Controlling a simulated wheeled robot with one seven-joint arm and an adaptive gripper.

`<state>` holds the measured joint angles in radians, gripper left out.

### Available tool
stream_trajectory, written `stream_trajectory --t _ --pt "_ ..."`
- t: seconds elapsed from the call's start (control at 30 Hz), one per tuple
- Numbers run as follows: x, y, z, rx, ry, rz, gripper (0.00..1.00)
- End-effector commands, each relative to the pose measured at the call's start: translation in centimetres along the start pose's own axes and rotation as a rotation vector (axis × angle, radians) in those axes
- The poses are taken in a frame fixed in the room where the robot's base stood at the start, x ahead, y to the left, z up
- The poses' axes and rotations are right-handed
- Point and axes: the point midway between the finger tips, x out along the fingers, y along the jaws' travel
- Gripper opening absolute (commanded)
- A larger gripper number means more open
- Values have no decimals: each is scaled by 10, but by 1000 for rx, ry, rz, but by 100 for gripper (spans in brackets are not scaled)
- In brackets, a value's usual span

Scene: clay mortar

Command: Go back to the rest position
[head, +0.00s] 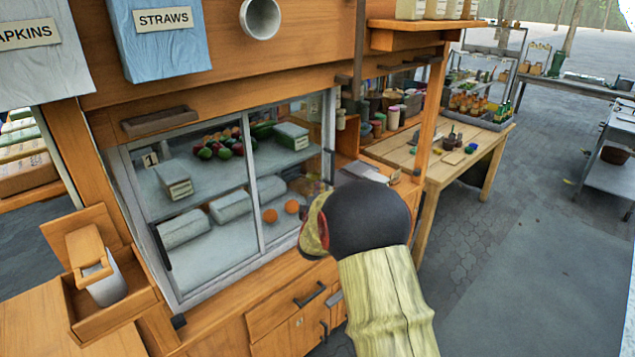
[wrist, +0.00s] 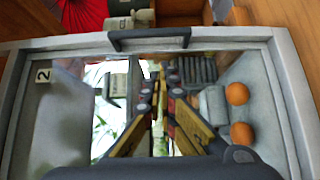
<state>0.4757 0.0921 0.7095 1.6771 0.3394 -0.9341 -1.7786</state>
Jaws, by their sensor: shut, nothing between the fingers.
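My gripper (wrist: 160,88) shows in the wrist view with its dark and yellow fingers close together and nothing between them. It is in front of the glass panel marked 2 (wrist: 43,75), below that panel's dark handle (wrist: 148,39). I see no contact with the handle. In the head view my arm reaches toward the right part of the glass-fronted case (head: 252,190), and its dark rounded joint hides part of the case. The fingers cannot be made out there.
Two oranges (wrist: 237,93) show behind the glass, beside wrapped blocks. A wooden dispenser box (head: 108,290) stands at left. A wooden table (head: 440,172) with small jars stands beyond the case. Paved floor (head: 520,270) is open at right.

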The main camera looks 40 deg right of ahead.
Motion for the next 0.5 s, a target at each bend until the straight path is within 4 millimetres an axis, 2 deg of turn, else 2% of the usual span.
stream_trajectory --t 0.1,0.3,0.5 --pt "-21 2 -2 -1 3 -1 0" --pt "-51 1 -1 0 2 0 0" --pt "-63 0 -1 0 2 0 0"
